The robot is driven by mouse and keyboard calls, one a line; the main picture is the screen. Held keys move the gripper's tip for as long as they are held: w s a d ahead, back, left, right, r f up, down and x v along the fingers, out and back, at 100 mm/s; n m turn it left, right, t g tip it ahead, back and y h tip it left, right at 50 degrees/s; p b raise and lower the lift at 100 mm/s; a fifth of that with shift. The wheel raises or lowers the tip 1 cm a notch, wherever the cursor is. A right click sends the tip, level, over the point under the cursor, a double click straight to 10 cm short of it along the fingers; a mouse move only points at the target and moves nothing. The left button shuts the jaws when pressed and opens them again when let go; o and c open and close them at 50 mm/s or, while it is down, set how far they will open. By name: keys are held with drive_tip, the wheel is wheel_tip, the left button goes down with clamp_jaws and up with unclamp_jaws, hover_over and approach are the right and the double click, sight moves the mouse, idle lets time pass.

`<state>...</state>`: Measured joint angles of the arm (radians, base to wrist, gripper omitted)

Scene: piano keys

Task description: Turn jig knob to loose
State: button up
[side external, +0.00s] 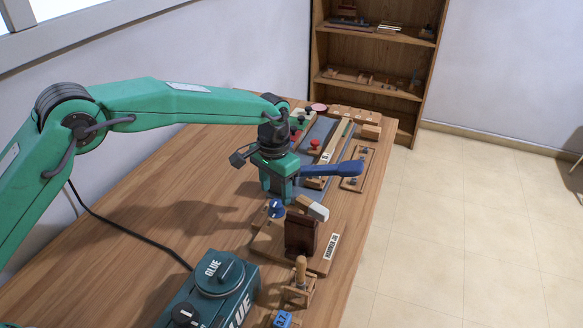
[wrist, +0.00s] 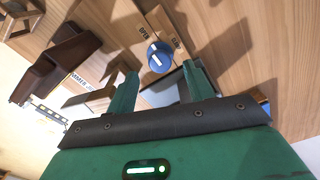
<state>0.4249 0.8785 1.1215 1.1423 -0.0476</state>
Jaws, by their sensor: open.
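The jig knob is a round blue knob with a white pointer mark. In the wrist view the knob (wrist: 159,57) sits just beyond my fingertips, roughly midway between them, and its mark points up and slightly left. In the side view the knob (side external: 275,209) is at the left of the hammer jig (side external: 324,262), close below my gripper (side external: 279,197). My gripper (wrist: 160,77) is open and empty, one finger either side of the knob, with no clear contact.
A dark brown holder (side external: 301,234) with a pale-tipped wooden piece stands right of the knob. A wooden peg stand (side external: 300,282) and a teal glue unit (side external: 212,285) are in front. A long blue piece (side external: 335,170) shows beside my gripper.

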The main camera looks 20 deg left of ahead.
sight(275, 203)
drive_tip(key=shift+r, duration=2.25)
drive_tip(key=shift+a+r, duration=0.15)
drive_tip(key=shift+r, duration=0.05)
drive_tip(key=s+a+r+n+t, duration=0.2)
drive_tip(key=s+a+r+t, duration=0.1)
drive_tip(key=s+a+r, duration=1.1)
drive_tip(key=s+a+n+t, duration=0.1)
drive_tip(key=s+a, duration=0.4)
drive_tip(key=s, duration=0.4)
drive_tip(key=s+a+n+t, duration=0.1)
drive_tip(key=s+a, duration=0.4)
drive_tip(key=s, duration=0.4)
drive_tip(key=shift+s+a+f+t, duration=0.2)
drive_tip(key=shift+a+f+t, duration=0.1)
drive_tip(key=shift+f, duration=0.15)
